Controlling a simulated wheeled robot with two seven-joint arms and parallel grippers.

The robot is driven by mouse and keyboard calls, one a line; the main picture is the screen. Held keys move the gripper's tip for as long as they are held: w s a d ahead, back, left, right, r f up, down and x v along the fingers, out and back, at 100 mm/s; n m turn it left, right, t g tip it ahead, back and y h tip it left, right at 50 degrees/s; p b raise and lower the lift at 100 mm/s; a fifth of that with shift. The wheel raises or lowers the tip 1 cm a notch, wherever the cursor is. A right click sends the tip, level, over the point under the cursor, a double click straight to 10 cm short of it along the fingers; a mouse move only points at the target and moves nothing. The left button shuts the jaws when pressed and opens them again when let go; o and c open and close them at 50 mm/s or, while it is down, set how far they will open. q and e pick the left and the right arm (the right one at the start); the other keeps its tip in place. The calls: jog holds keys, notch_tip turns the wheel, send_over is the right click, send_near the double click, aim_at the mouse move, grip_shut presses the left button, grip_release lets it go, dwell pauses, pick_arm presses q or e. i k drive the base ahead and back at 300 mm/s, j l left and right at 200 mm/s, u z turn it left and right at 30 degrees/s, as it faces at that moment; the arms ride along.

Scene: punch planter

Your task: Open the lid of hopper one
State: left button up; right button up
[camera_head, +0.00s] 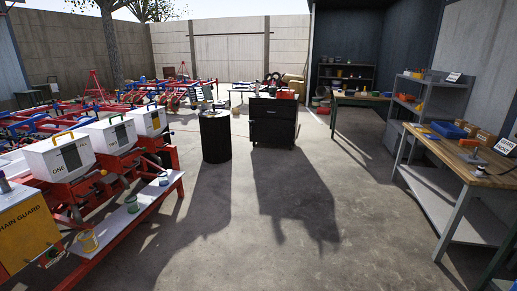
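Hopper one (44,163) is a white box at the left, with "ONE" on its front and a dark patch beside the lettering. Neither of my grippers is in view.
A yellow chain guard (28,232) and a red-framed plank (130,214) carrying small cans stand in front of the hoppers. A black drum (215,138) and black cabinet (272,122) stand mid-yard. A workbench (460,165) is at right. The central concrete floor is clear.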

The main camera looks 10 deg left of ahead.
aim_at(58, 140)
jog(key=i+j+u, duration=0.1)
jog(key=i+u, duration=0.25)
jog(key=i, duration=0.15)
jog(key=i+u, duration=0.3)
jog(key=i, duration=0.2)
jog(key=i+l+u, duration=0.2)
jog(key=i+u, duration=0.15)
jog(key=i, duration=0.15)
jog(key=i+l+u, duration=0.3)
jog(key=i, duration=0.15)
